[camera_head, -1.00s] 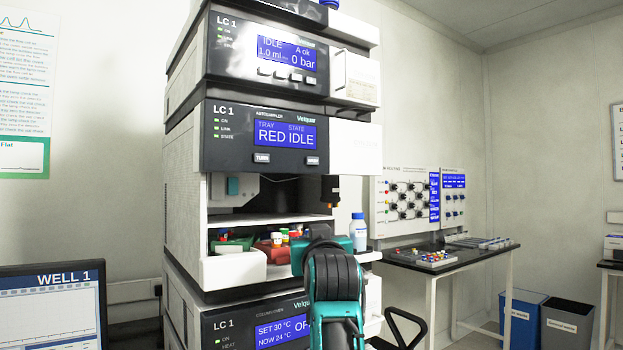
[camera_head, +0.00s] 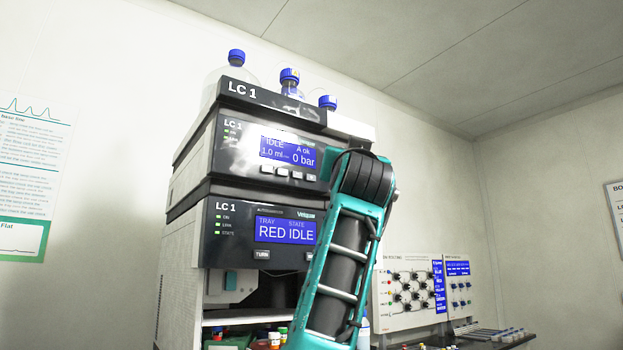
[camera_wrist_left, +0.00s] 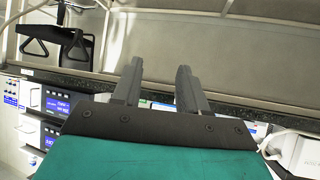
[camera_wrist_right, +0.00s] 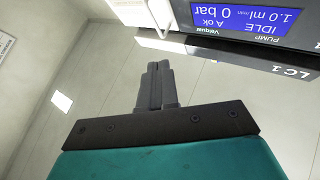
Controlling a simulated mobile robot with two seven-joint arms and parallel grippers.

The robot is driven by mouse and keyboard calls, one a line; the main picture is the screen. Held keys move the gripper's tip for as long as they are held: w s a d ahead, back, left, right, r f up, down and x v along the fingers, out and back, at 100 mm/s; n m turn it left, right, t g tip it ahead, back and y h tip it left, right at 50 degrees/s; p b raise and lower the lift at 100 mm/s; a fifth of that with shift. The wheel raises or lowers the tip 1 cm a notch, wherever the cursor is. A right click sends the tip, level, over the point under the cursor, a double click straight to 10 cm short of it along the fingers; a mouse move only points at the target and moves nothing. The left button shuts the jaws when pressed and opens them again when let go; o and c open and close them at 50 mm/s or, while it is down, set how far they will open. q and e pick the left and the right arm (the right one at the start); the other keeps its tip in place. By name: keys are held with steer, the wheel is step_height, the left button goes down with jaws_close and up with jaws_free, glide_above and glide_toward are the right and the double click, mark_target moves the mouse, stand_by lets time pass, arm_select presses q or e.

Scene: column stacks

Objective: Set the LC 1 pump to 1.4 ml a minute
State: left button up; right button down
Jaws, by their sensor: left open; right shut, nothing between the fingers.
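The LC 1 pump module (camera_head: 228,157) is in the upper part of the stack in the head view. Its blue display (camera_head: 287,152) reads IDLE, A ok, 1.0 ml/min and 0 bar. Several small light buttons (camera_head: 282,171) sit under the display. The display also shows upside down in the right wrist view (camera_wrist_right: 245,18). My right gripper (camera_wrist_right: 155,68) is shut and empty, apart from the pump front; my raised arm hides its fingers in the head view. My left gripper (camera_wrist_left: 160,66) is open and empty, away from the pump.
Below the pump, the autosampler (camera_head: 228,236) shows RED IDLE. Blue-capped bottles (camera_head: 290,82) stand on top of the stack. My teal arm covers the right edges of both modules. A routing panel (camera_head: 409,291) stands at the right.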

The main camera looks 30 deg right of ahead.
mark_target(311, 178)
steer(key=shift+w, duration=0.1)
arm_select(q)
steer(key=shift+y, duration=0.4)
steer(key=r+p, duration=0.1)
steer(key=p, duration=0.1)
steer(key=a+r+p, duration=0.1)
steer(key=p, duration=0.1)
steer(key=s+r+p, duration=0.1)
steer(key=r+p, duration=0.1)
steer(key=shift+a, duration=0.25)
arm_select(e)
steer(key=w, duration=0.8)
steer(key=shift+w+a, duration=0.3)
steer(key=shift+a, duration=0.05)
arm_select(q)
steer(key=shift+d, duration=0.1)
steer(key=shift+w+r, duration=0.15)
steer(key=shift+w, duration=0.1)
steer(key=shift+s, duration=0.2)
